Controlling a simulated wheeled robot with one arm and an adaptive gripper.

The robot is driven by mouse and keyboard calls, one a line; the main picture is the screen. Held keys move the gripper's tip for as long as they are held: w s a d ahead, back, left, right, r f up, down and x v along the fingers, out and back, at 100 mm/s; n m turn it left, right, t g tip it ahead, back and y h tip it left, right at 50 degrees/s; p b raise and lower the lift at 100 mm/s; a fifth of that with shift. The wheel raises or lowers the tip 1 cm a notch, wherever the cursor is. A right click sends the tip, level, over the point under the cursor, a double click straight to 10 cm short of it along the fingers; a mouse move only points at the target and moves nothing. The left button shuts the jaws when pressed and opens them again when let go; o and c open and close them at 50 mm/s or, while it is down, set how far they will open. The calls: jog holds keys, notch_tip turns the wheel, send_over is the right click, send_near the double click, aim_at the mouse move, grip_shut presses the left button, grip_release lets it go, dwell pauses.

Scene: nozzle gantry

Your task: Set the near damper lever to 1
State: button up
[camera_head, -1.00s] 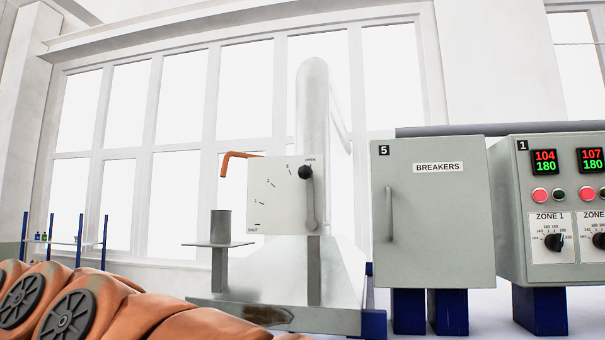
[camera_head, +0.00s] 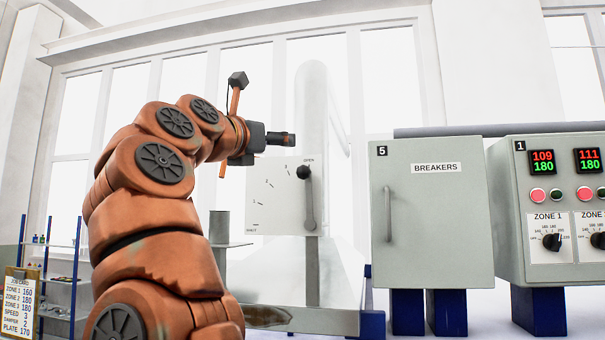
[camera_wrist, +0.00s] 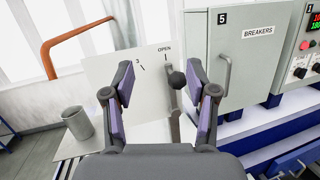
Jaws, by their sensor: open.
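The damper lever (camera_head: 310,198) is the only one in view, a grey bar with a black knob (camera_head: 303,172) on a pale dial plate (camera_head: 270,200). It stands about upright, its knob by the OPEN mark; the marks run down leftward to SHUT. In the wrist view the lever (camera_wrist: 175,122) and its knob (camera_wrist: 177,80) show between the two fingers, right of centre, beyond the tips. My gripper (camera_head: 290,139) is above the plate in the head view. In the wrist view my gripper (camera_wrist: 160,78) is open and empty, facing the plate. No contact with the lever shows.
An orange bent rod (camera_wrist: 75,38) juts out left of the plate. A grey cylinder (camera_wrist: 77,122) stands below it. The breakers cabinet (camera_head: 433,220) and zone panel (camera_head: 555,200) stand to the right. A job card (camera_head: 20,297) is at lower left.

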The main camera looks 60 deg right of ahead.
aim_at(300, 170)
jog(key=f, duration=0.1)
jog(key=s+d+f+m+y, duration=0.1)
jog(key=f, duration=0.1)
jog(key=d+f+m+g+y, duration=0.1)
jog(key=f, duration=0.1)
jog(key=shift+s+d, duration=0.1)
jog(key=shift+s, duration=0.15)
jog(key=d, duration=0.2)
jog(key=d+p, duration=0.1)
jog(key=d, duration=0.2)
jog(key=d+p, duration=0.1)
jog(key=d, duration=0.1)
jog(key=shift+w+d+r, duration=0.15)
jog(key=shift+w+d, duration=0.1)
grip_shut()
